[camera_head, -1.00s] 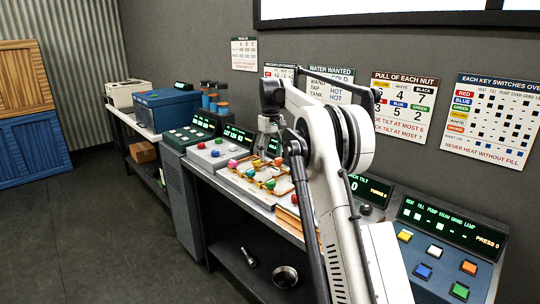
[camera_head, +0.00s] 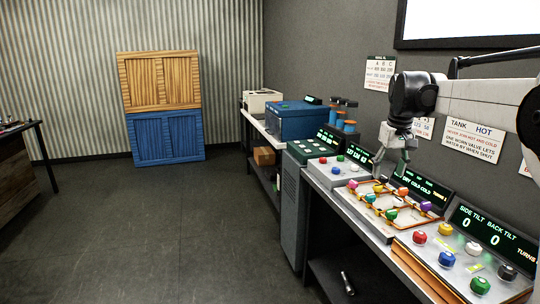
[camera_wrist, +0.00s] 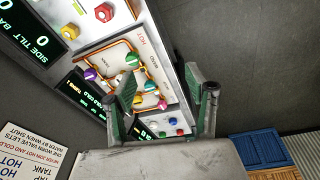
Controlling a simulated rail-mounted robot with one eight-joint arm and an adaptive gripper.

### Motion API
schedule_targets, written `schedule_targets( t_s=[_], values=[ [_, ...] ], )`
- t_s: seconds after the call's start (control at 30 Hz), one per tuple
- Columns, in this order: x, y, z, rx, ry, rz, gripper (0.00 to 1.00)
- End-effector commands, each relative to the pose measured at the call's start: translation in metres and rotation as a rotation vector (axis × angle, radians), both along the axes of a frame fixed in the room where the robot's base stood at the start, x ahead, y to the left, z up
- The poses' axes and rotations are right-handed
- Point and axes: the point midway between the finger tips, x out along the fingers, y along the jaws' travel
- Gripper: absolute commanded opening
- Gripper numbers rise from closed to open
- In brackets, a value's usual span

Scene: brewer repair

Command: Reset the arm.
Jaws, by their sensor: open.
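My gripper (camera_head: 396,166) is open and empty above the valve panel (camera_head: 345,199) on the bench, at the right of the head view. In the wrist view my gripper (camera_wrist: 164,108) shows two green-padded fingers spread apart, with the panel and its coloured knobs beyond them. My arm reaches in from the right edge of the head view. I cannot tell from these views how high the fingertips are above the knobs.
A tilt panel (camera_head: 437,260) with red, yellow and white knobs stands at the near right. A blue box (camera_head: 297,120) and a cream machine (camera_head: 262,101) sit farther left. Blue and tan crates (camera_head: 165,138) stand at the back wall. The floor (camera_head: 190,235) is clear. Wall signs hang behind my arm.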

Motion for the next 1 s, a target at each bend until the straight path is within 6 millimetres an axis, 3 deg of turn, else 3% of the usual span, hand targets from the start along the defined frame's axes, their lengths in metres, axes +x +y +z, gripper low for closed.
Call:
schedule_targets(
  t_s=[0.23,0.53,0.77,1.0],
  values=[
    [-0.063,0.037,0.014,-0.004,-0.076,-0.009,0.5],
    [-0.142,0.074,0.012,0.0,-0.167,-0.022,0.5],
    [-0.204,0.098,-0.005,0.01,-0.237,-0.031,0.5],
    [-0.268,0.119,-0.035,0.025,-0.308,-0.04,0.5]
  ],
)
